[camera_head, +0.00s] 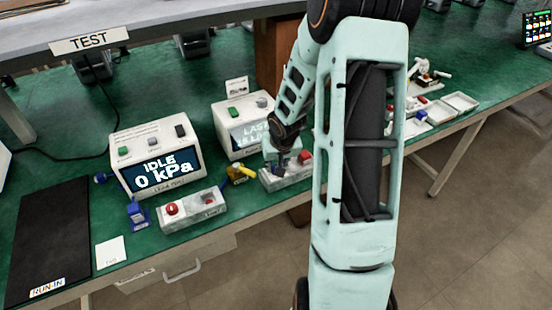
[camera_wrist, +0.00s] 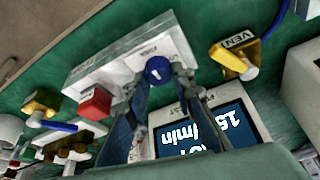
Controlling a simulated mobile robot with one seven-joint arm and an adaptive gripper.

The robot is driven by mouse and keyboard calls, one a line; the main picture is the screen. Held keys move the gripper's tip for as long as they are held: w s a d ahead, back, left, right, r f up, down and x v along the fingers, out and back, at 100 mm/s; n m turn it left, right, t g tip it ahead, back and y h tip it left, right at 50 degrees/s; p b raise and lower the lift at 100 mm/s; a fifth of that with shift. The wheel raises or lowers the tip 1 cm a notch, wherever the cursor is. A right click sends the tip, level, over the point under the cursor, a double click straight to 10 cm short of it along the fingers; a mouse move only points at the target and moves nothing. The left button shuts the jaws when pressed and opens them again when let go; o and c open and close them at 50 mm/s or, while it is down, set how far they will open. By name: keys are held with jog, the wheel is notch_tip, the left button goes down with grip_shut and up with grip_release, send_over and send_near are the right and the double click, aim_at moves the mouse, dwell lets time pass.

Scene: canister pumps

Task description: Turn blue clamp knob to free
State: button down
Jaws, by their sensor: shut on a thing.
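The blue clamp knob (camera_wrist: 158,68) is a round blue knob with a small white mark, near the middle of the wrist view. It sits at the edge of a pale grey block (camera_wrist: 128,52), next to a red block-shaped part (camera_wrist: 95,103). My gripper (camera_wrist: 161,80) is shut on the blue knob, one finger on each side. In the head view my gripper (camera_head: 282,160) reaches down to the grey block (camera_head: 272,183) in front of the right-hand display box (camera_head: 238,111). The knob is hidden there behind my gripper.
A yellow fitting (camera_wrist: 228,62) with a label and a blue tube is close on the right in the wrist view. A second box reading "IDLE 0 kPa" (camera_head: 152,145) and its grey block (camera_head: 190,213) stand to the left. A black mat (camera_head: 48,235) lies further left.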

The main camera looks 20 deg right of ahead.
jog(key=shift+n+p, duration=0.4)
jog(key=c, duration=1.7)
grip_release()
jog(key=shift+o, duration=0.2)
jog(key=d+v, duration=0.1)
jog(key=v, duration=1.1)
jog(key=shift+a, duration=0.35)
